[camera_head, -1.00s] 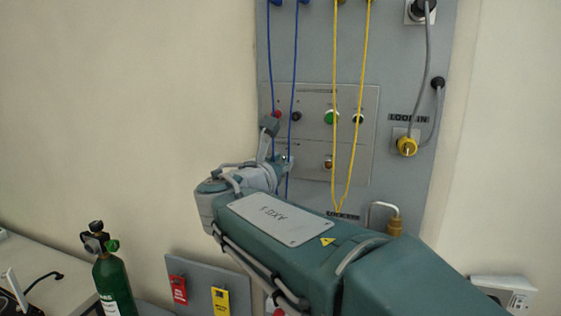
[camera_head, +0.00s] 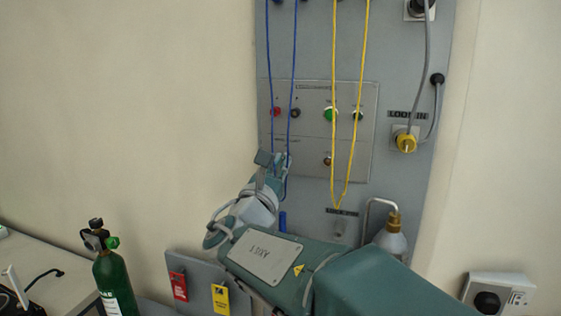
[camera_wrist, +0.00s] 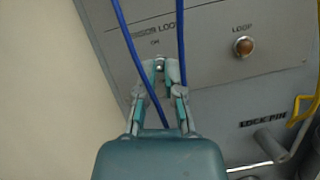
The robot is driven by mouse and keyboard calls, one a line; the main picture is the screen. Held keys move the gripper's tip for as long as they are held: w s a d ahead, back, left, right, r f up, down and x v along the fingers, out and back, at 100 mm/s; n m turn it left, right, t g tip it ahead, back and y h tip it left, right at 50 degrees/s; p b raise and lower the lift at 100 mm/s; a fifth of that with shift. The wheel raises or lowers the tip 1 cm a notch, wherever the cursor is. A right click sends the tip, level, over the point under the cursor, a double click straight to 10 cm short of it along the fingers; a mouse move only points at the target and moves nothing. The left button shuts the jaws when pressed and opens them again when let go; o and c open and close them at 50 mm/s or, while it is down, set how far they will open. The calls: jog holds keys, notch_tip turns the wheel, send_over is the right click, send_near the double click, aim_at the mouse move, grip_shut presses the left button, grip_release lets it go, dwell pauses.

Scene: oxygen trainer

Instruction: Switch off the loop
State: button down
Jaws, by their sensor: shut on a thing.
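The grey wall panel (camera_head: 314,92) carries the loop controls. In the wrist view, lettering ending in "SSOR LOOP" with "ON" below it sits above a small metal switch (camera_wrist: 159,65). My gripper (camera_wrist: 160,74) has its fingertips closed together around this switch, and they hide most of it. Which way the switch points is hard to tell. An amber lamp (camera_wrist: 243,46) marked "LOOP" is to its right; it also shows in the head view (camera_head: 327,160). In the head view my gripper (camera_head: 283,162) is at the panel's lower left.
Blue cords (camera_head: 293,60) hang in front of the panel and cross my fingers in the wrist view. A yellow cord (camera_head: 334,70) hangs to the right. Red, dark and green controls (camera_head: 330,113) sit above. A green cylinder (camera_head: 114,282) stands at the lower left.

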jog(key=shift+w+f+t+h, duration=0.1)
jog(key=shift+f+t+h, duration=0.1)
jog(key=shift+t+h, duration=0.35)
jog(key=shift+w+f+t+h, duration=0.1)
jog(key=shift+f+t+h, duration=0.2)
jog(key=shift+t, duration=0.35)
jog(key=shift+m, duration=0.3)
jog(key=c, duration=0.8)
grip_release()
jog(key=shift+a, duration=0.1)
jog(key=shift+s, duration=0.1)
jog(key=v, duration=1.2)
jog(key=shift+a+f, duration=0.1)
jog(key=shift+f, duration=0.05)
